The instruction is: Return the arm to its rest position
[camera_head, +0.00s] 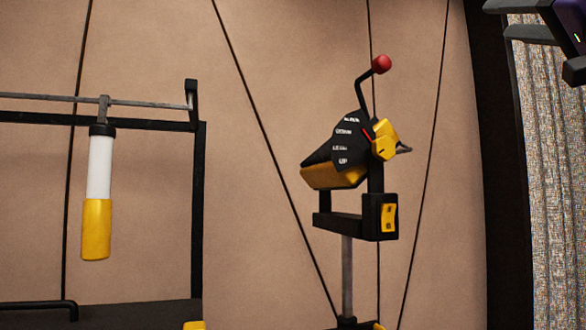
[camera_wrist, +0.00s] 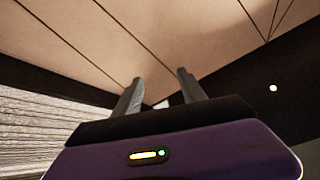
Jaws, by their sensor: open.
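My gripper (camera_head: 518,18) shows at the top right corner of the head view, its two grey fingers pointing left and apart. In the wrist view my gripper (camera_wrist: 160,90) has its two fingers spread with nothing between them. The fingers point towards the tan wall and a dark band. The rest of my arm is mostly out of view; only a dark and purple part shows at the corner of the head view.
A black and yellow device with a red-knobbed lever (camera_head: 345,155) stands on a post. A white and yellow cylinder (camera_head: 98,190) hangs from a bar on a black frame (camera_head: 198,220) at left. A grey textured curtain (camera_head: 555,180) is at right. Thin dark lines cross the tan wall (camera_head: 265,60).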

